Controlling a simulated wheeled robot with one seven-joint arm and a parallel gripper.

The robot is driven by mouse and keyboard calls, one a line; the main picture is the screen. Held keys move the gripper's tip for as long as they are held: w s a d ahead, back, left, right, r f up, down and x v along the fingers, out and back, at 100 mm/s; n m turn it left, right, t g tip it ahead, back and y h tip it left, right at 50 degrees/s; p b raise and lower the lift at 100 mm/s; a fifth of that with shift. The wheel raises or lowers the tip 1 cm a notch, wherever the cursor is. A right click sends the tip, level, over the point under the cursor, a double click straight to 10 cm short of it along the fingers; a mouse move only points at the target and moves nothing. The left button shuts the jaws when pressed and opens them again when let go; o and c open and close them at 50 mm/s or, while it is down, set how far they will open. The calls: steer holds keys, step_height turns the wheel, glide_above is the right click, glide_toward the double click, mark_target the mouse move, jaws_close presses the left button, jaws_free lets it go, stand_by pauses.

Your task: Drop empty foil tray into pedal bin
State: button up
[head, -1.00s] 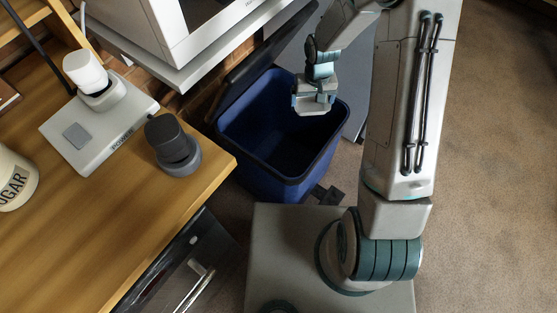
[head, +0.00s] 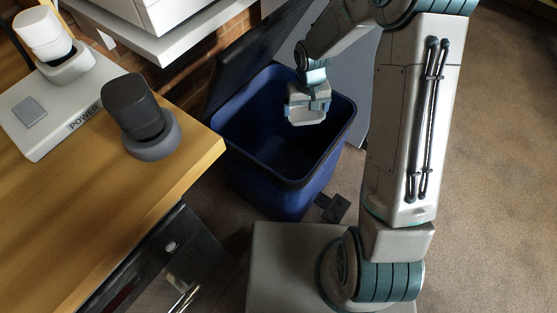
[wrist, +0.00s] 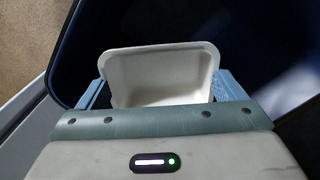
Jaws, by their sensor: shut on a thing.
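The pedal bin (head: 262,185) is dark blue and stands on the floor with its lid (head: 243,62) swung up at the back. Its mouth is open and its inside looks dark and empty as far as I can see. My gripper (head: 308,97) is above the bin's mouth, pointing down. It is shut on the foil tray (head: 307,118), a small pale tray. In the wrist view the tray (wrist: 160,62) shows its hollow side, empty, between the two blue fingers, with the dark blue bin around and beyond it.
A wooden desk (head: 110,215) is left of the bin, with a dark grey cylindrical item (head: 135,115) near its corner. A white shelf-like surface (head: 165,45) overhangs behind. The bin's black pedal (head: 332,208) is in front. Carpet (head: 490,200) is clear at right.

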step_height(320, 180, down, 2)
steer(key=shift+f+b, duration=0.15)
steer(key=shift+b, duration=0.4)
steer(key=o, duration=0.7)
step_height(320, 180, up, 14)
steer(key=p, duration=0.4)
steer(key=shift+p, duration=0.35)
steer(key=s+d+r+m+t+p, duration=0.1)
steer(key=s+d+r+p, duration=0.2)
steer(key=r, duration=0.9)
steer(key=s+d+r+t+p, duration=0.1)
steer(key=s+d+r+p, duration=0.2)
steer(key=s+r+p, duration=0.7)
steer(key=s+d+r+m+p, duration=0.1)
steer(key=s+d+r+p, duration=0.3)
steer(key=s+r+p, duration=0.3)
step_height(320, 180, up, 8)
steer(key=p, duration=0.4)
steer(key=shift+s+m+t, duration=0.2)
steer(key=shift+m+t, duration=0.1)
steer(key=shift+t, duration=0.1)
